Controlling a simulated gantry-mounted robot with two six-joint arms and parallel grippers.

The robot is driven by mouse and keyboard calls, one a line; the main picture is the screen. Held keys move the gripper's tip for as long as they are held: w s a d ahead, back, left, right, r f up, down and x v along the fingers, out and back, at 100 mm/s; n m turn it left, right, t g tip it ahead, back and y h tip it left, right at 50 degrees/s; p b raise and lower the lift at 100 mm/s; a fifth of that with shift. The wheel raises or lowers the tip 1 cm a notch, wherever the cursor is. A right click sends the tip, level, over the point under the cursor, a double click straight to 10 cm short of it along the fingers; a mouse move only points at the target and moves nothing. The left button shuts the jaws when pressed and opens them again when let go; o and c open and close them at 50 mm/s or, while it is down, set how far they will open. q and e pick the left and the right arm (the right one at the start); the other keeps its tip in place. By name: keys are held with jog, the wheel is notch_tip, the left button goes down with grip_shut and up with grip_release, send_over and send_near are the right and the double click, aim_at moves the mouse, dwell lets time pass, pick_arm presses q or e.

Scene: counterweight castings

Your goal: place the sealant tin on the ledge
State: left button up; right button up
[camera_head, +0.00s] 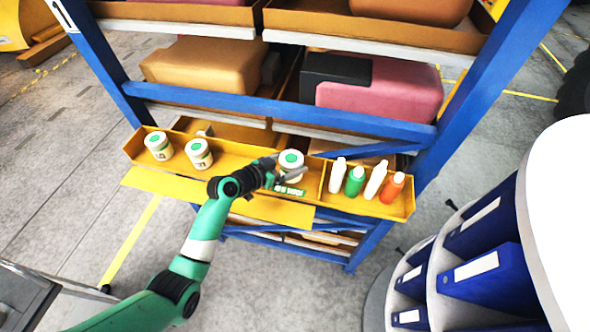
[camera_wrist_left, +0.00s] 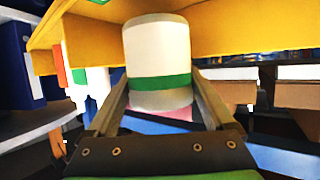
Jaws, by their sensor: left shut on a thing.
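In the left wrist view the tin (camera_wrist_left: 158,55) shows white with a green band, between the two fingers. My left gripper (camera_head: 287,177) is shut on it from the front side. The tin overlaps the ledge in both views; I cannot tell whether its base touches. My right gripper is not in view.
Several bottles, including a green one (camera_head: 355,181) and an orange one (camera_head: 392,187), stand right of a divider. The rack's blue beam (camera_head: 280,110) runs above. A round stand with blue binders (camera_head: 483,272) is at right.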

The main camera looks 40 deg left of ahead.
pick_arm(q)
notch_tip(320, 180, down, 3)
jog(key=shift+w+f+b, duration=0.15)
jog(key=shift+f+b, duration=0.05)
jog(key=shift+b, duration=0.55)
jog(key=shift+r, duration=0.15)
jog(key=shift+f, duration=0.2)
jog(key=o, duration=1.4)
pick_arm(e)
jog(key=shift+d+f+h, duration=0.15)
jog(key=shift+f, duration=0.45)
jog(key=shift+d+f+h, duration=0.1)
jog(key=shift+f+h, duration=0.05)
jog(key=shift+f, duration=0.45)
pick_arm(q)
jog(key=shift+r, duration=0.1)
